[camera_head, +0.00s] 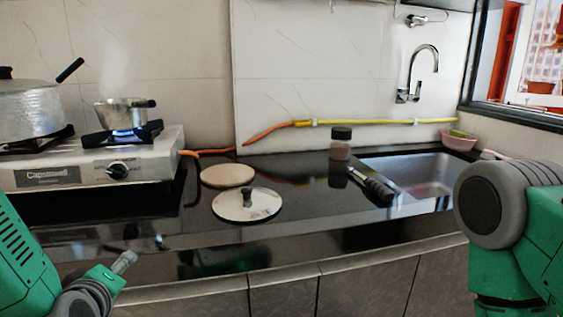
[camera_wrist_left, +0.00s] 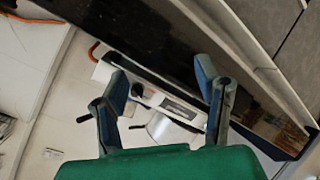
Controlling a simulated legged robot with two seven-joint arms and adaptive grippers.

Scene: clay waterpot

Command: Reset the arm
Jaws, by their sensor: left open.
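My left arm comes in green at the lower left of the head view. A grey part of my left gripper (camera_head: 122,264) shows in front of the counter's front edge. In the left wrist view, the two dark fingers of my left gripper (camera_wrist_left: 165,80) stand wide apart with nothing held between them. The stove and a pot show farther off beyond the fingers. My right arm (camera_head: 510,220) shows at the right edge of the head view as a green link with a grey round joint. Its gripper is out of the picture.
A stove (camera_head: 90,160) with a large pot (camera_head: 35,110) and a small steaming pot (camera_head: 122,112) over a blue flame stands at left. A lid (camera_head: 262,208), a round board (camera_head: 227,175), a jar (camera_head: 340,150) and a dark-handled item (camera_head: 372,184) lie near the sink (camera_head: 430,175).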

